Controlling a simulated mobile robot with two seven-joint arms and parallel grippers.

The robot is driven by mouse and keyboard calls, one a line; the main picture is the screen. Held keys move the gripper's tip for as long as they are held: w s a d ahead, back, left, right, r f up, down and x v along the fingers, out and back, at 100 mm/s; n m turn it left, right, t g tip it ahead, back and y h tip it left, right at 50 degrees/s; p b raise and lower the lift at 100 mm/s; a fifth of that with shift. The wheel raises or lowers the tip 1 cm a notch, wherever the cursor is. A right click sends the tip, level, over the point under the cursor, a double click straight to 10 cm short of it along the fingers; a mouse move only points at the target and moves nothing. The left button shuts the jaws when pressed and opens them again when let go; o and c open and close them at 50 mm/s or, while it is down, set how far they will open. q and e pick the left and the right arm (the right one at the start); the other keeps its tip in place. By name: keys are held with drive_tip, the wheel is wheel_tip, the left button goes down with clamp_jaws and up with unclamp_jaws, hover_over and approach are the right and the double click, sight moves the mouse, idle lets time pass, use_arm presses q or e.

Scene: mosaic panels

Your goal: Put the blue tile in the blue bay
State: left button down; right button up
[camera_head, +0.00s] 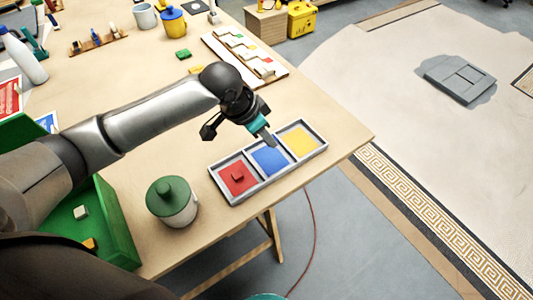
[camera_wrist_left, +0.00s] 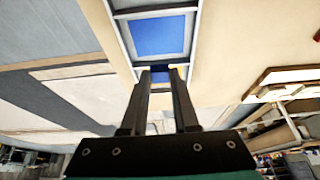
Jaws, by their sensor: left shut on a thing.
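My left gripper (camera_head: 271,141) is over the far edge of the blue bay (camera_head: 270,160) in the head view, pointing down. In the left wrist view its fingers (camera_wrist_left: 160,76) are shut on a small blue tile (camera_wrist_left: 160,70), of which only a little shows between the fingertips. The blue bay (camera_wrist_left: 158,36) lies just beyond the fingertips there and looks empty. The bay is the middle one of a grey tray (camera_head: 290,174). The gripper hides the tile in the head view. My right gripper is not in view.
A green box (camera_head: 115,225) with loose tiles is further left. The table edge is close on the right.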

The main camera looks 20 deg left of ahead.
sight(271, 158)
use_arm(q)
wheel_tip(271, 158, down, 3)
drive_tip(key=shift+r, duration=0.15)
drive_tip(key=shift+f+b, duration=0.55)
drive_tip(key=shift+f, duration=1.45)
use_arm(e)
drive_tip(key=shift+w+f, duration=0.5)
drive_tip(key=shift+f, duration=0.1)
use_arm(q)
drive_tip(key=shift+f, duration=0.15)
drive_tip(key=c, duration=0.7)
unclamp_jaws()
drive_tip(key=p+v, duration=0.2)
drive_tip(key=v, duration=1)
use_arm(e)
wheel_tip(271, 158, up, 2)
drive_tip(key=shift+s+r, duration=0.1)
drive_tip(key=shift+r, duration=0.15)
